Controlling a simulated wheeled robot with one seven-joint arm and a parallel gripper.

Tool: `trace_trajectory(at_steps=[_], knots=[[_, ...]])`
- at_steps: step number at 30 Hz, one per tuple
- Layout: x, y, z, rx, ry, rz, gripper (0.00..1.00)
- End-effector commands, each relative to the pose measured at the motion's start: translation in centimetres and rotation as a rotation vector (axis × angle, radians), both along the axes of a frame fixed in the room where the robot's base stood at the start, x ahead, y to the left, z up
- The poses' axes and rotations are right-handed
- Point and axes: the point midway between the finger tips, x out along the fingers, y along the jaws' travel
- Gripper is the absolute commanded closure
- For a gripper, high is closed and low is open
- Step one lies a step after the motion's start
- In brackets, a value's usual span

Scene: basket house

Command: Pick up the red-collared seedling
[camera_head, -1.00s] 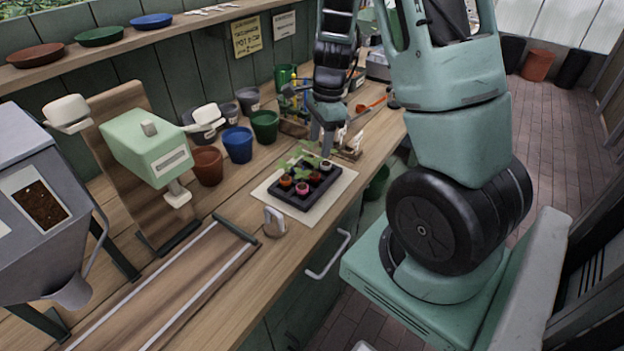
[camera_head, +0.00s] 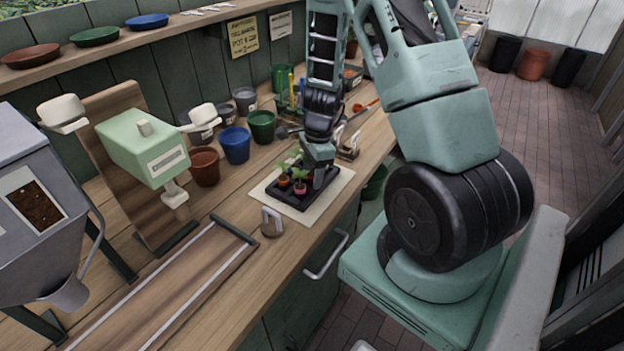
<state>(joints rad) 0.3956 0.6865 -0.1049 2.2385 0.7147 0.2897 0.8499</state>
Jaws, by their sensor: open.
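A black seedling tray (camera_head: 286,200) lies on a pale mat on the bench. At its front, a small pot with a pinkish-red collar (camera_head: 300,188) holds a green seedling. Left of it is a pot with an orange-brown collar (camera_head: 283,181), also with green leaves. My gripper (camera_head: 319,184) points down over the right part of the tray, just right of the pinkish-red pot. It is open, though the gap between its fingers is hard to see. The gripper hides the tray's right and back cells and whatever stands there. Whether it touches any pot I cannot tell.
Brown, blue and green pots (camera_head: 237,146) stand behind and left of the tray. A green scale-like device (camera_head: 143,152) and a grey hopper (camera_head: 40,210) are further left. The bench edge is close in front.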

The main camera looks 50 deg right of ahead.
Motion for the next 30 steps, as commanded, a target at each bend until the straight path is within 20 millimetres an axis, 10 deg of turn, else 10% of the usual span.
trace_trajectory(at_steps=[3,8,20,30], knots=[[0.0,0.0,0.0,0.0,0.0,0.0,0.5],[0.0,0.0,0.0,0.0,0.0,0.0,0.95],[0.0,-0.1,0.5,-0.002,-0.001,0.0,0.95],[0.1,0.0,6.6,-0.003,-0.004,0.003,0.95]])
